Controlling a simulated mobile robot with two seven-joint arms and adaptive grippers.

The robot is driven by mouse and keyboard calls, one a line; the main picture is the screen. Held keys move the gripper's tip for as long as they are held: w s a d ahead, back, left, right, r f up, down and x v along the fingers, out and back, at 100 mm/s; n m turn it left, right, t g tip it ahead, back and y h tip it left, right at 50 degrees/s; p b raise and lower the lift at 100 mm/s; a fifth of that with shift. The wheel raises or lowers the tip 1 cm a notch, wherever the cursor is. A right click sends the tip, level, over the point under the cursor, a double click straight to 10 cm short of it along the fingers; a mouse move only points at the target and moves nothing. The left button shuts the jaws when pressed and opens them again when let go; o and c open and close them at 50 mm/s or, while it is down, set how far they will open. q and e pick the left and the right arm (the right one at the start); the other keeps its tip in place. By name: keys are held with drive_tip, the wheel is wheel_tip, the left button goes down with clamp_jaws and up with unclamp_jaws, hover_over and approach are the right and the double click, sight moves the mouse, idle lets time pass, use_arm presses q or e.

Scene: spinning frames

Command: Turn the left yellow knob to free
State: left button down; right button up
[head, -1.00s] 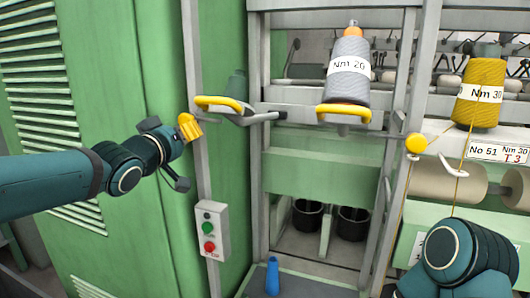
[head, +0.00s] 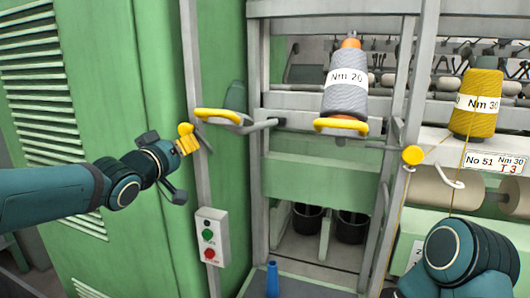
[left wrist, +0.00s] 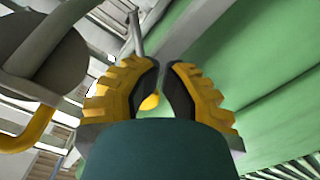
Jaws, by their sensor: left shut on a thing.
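The left yellow knob (head: 185,129) is on the grey upright post at the left of the frame. My left gripper (head: 188,145), with yellow ribbed fingers, is at that knob. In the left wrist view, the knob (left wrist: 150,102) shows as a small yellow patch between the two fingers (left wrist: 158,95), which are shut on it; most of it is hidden. Which way the knob is turned cannot be told. My right arm shows at the lower right, but its gripper is out of view.
A second yellow knob (head: 412,155) is on the right post. A switch box (head: 211,236) hangs below the left gripper. A yellow-rimmed holder (head: 217,114) juts out close by.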

use_arm(q)
drive_tip(key=shift+a+r, duration=0.25)
drive_tip(key=shift+r, duration=0.2)
drive_tip(key=shift+f, duration=0.15)
drive_tip(key=f+p+v, duration=0.1)
drive_tip(key=v, duration=0.5)
idle(0.4)
drive_tip(key=shift+d+f, duration=0.1)
